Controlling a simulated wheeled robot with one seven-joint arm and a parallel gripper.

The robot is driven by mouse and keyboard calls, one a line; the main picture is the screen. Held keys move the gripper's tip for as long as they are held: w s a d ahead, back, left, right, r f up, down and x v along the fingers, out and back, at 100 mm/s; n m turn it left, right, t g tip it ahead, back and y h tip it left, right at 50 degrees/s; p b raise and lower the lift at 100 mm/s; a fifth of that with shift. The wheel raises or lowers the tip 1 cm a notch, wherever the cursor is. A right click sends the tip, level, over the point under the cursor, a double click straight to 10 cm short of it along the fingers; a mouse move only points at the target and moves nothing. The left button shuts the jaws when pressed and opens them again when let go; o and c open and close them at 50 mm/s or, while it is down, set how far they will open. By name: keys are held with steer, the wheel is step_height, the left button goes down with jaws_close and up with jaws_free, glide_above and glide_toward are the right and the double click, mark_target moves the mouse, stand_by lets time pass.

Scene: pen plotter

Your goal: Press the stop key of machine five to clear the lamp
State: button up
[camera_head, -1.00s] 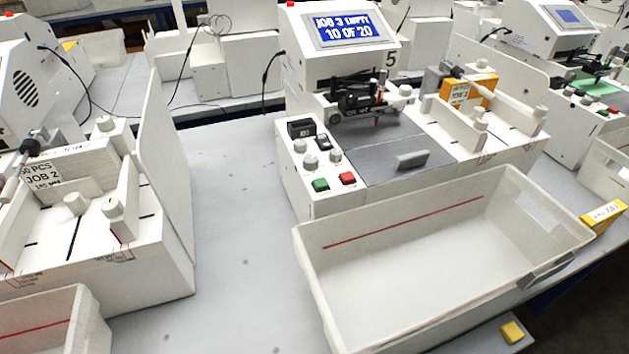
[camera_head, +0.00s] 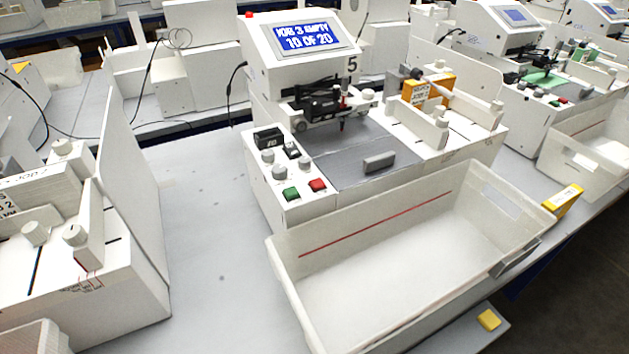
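Machine five (camera_head: 258,184) stands in the middle of the head view, white, with a "5" on its side. Its blue screen (camera_head: 303,38) reads "JOB 3 EMPTY 10 OF 20". A red lamp (camera_head: 249,15) sits on its top left corner. On its front left panel are a red key (camera_head: 318,185) and a green key (camera_head: 291,194) side by side, with knobs and black switches behind them. I cannot read any label on the keys. My gripper is not in this view.
An empty white bin (camera_head: 385,262) with a red line stands in front of machine five. An orange box (camera_head: 428,92) sits on its right part. Another machine (camera_head: 110,285) is at the left, and bare grey table (camera_head: 195,215) lies between. A yellow block (camera_head: 488,320) lies by the front edge.

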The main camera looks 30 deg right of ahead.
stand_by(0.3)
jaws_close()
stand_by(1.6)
